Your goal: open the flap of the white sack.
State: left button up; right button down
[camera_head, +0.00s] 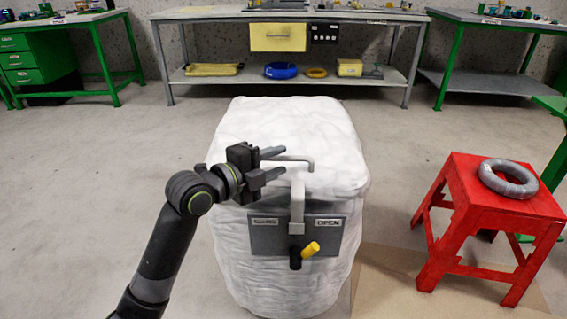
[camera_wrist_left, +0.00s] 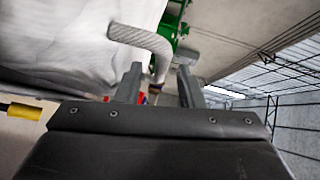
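The white sack (camera_head: 290,125) stands upright in the middle of the head view, its top looking closed. A grey plate (camera_head: 268,238) on its front has two labels; the right one reads OPEN. A pale grey bent handle (camera_head: 298,190) rises from the plate and hooks left at the top. A yellow-and-black grip (camera_head: 310,249) sits low on the plate. My left gripper (camera_head: 283,163) is open at the handle's hooked end. In the left wrist view, the curved handle (camera_wrist_left: 143,37) reaches down toward the gap between my fingers (camera_wrist_left: 158,85); contact cannot be told. My right gripper is out of view.
A red stool (camera_head: 480,205) with a grey ring (camera_head: 508,178) on it stands to the right. A grey workbench (camera_head: 290,16) with a yellow drawer is behind the sack. Green-legged tables stand at both back sides. The floor left of the sack is clear.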

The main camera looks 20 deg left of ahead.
pick_arm(q)
jog(key=shift+x, duration=1.35)
grip_shut()
